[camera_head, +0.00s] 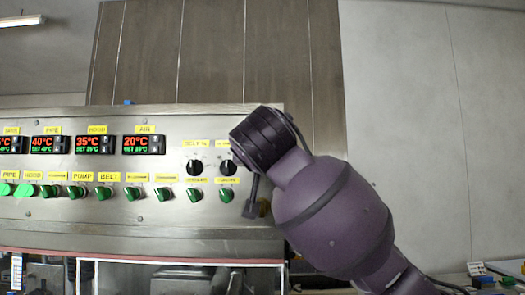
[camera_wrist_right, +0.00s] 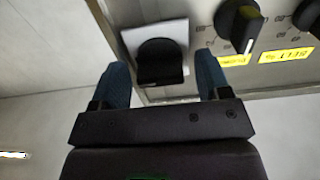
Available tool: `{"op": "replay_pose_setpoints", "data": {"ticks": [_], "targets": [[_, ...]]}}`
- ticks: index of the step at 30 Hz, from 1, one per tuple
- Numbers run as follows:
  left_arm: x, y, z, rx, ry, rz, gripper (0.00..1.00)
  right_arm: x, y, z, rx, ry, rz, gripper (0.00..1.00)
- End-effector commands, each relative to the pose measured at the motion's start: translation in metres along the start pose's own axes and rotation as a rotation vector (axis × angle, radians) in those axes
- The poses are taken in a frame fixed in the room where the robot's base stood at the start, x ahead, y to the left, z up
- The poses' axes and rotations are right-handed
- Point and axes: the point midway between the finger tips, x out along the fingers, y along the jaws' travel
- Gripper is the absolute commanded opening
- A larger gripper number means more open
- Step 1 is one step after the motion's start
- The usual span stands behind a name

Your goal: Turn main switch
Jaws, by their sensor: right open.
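The main switch (camera_wrist_right: 160,62) shows in the right wrist view as a black knob on a pale square plate at the edge of the metal panel. My right gripper (camera_wrist_right: 162,68) is open, with one blue finger on each side of the knob's lower part. I cannot tell whether either finger touches the knob. The arm and gripper hide most of the switch there. My left gripper is in neither view.
The control panel (camera_head: 100,222) carries temperature displays (camera_head: 88,144), several green knobs (camera_head: 133,193) and two black knobs (camera_head: 194,167) left of my gripper. In the wrist view, another black knob (camera_wrist_right: 240,22) sits right of the switch. A pale wall (camera_head: 430,130) stands at right.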

Motion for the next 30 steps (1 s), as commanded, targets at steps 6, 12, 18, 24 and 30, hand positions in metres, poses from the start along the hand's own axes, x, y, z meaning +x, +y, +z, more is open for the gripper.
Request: {"op": "replay_pose_setpoints", "data": {"ticks": [6, 12, 18, 24, 30], "targets": [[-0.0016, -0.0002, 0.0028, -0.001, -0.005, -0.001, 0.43, 0.0008, -0.0001, 0.0003, 0.000, 0.000, -0.001, 0.70], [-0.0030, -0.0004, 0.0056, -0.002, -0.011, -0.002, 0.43, 0.0006, -0.0002, 0.0002, 0.000, 0.000, -0.001, 0.47], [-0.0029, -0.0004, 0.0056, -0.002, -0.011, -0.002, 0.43, 0.0005, -0.0002, 0.0002, 0.000, 0.000, -0.001, 0.23], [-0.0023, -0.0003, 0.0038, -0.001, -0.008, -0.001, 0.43, 0.0004, -0.0003, 0.0000, -0.019, 0.000, -0.001, 0.22], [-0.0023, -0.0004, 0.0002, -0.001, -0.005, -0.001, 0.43, 0.0004, -0.0003, -0.0006, -0.101, 0.000, 0.000, 0.22]]}}
